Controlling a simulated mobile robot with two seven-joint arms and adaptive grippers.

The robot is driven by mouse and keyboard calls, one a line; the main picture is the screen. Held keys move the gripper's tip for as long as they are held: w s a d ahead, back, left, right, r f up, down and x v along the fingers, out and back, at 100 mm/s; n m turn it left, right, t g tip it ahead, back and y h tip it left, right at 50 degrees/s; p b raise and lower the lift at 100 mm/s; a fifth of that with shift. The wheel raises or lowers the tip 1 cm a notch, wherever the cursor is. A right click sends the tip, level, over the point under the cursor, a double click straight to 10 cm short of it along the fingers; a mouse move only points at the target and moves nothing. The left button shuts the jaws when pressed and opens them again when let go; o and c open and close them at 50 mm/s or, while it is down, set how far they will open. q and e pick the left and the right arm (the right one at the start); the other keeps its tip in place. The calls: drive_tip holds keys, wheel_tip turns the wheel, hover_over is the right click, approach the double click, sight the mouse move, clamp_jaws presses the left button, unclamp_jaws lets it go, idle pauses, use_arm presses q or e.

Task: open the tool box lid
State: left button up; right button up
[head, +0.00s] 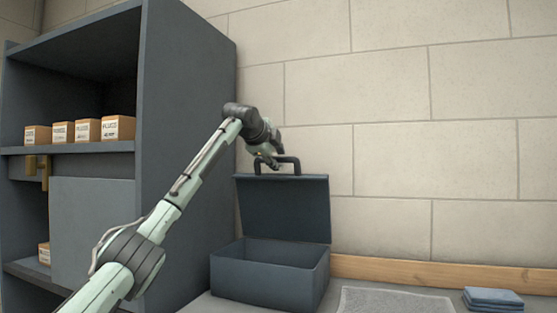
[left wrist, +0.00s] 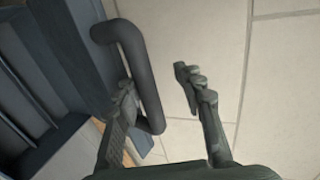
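The dark blue-grey tool box (head: 265,283) stands on the counter against the wall. Its lid (head: 285,208) is raised, standing nearly upright at the back, and the inside of the box shows. The dark lid handle (head: 296,162) is at the lid's top edge. My left gripper (head: 272,164) is at the handle's left part. In the left wrist view my left gripper (left wrist: 158,85) has its fingers wide apart, with the handle (left wrist: 142,70) beside and partly behind the left finger; I cannot tell if they touch. My right gripper is not in view.
A tall grey cabinet (head: 188,130) stands close on the left, with several small boxes (head: 88,130) on its shelf. A grey mat (head: 395,301) and folded blue cloths (head: 492,298) lie to the right. The tiled wall (head: 430,130) is close behind the lid.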

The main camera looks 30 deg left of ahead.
use_arm(q)
drive_tip(key=shift+w+f, duration=0.1)
drive_tip(key=shift+f, duration=0.1)
drive_tip(key=v, duration=1.2)
drive_tip(key=shift+r, duration=0.2)
drive_tip(key=shift+f, duration=0.1)
